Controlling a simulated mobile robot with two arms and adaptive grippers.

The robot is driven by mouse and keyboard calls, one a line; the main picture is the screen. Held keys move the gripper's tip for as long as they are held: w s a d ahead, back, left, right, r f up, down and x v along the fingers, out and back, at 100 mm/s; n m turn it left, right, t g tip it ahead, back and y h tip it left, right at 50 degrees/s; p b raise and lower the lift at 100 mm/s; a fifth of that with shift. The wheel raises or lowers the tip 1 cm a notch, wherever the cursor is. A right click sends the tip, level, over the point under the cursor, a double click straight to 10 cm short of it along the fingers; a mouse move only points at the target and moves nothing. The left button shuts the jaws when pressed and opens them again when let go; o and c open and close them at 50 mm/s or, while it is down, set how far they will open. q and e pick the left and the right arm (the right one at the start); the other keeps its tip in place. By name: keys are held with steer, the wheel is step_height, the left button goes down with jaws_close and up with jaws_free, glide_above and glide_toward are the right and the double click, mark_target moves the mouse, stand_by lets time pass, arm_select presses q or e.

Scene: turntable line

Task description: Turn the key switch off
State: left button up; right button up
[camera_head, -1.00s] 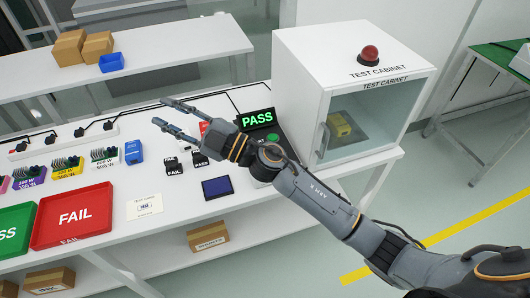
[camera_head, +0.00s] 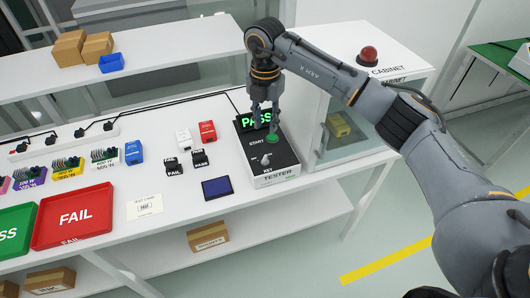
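The tester (camera_head: 280,174) is a black box with a light front edge, standing on the white table. On its top are a grey key switch (camera_head: 266,160), a green START button (camera_head: 272,138) and a lit green PASS display (camera_head: 246,121) behind them. My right gripper (camera_head: 265,126) points down over the back of the tester, in front of the display and just behind the button. Its two fingers are apart with nothing between them. It is clear of the key switch. Whether the fingertips touch anything is hard to tell. My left gripper is out of view.
The white test cabinet (camera_head: 310,137) stands right of the tester, partly behind my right arm. Left of the tester are a dark blue pad (camera_head: 217,188), a red block (camera_head: 207,131), a white block (camera_head: 183,139) and small black PASS and FAIL blocks. A red FAIL tray (camera_head: 100,196) lies further left.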

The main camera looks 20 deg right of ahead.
mark_target(265, 156)
step_height(265, 156, down, 11)
steer(key=p, duration=0.2)
steer(key=shift+a+f+p, duration=0.1)
steer(key=shift+p, duration=0.25)
steer(key=shift+f, duration=0.85)
steer(key=shift+c, duration=0.4)
jaws_close()
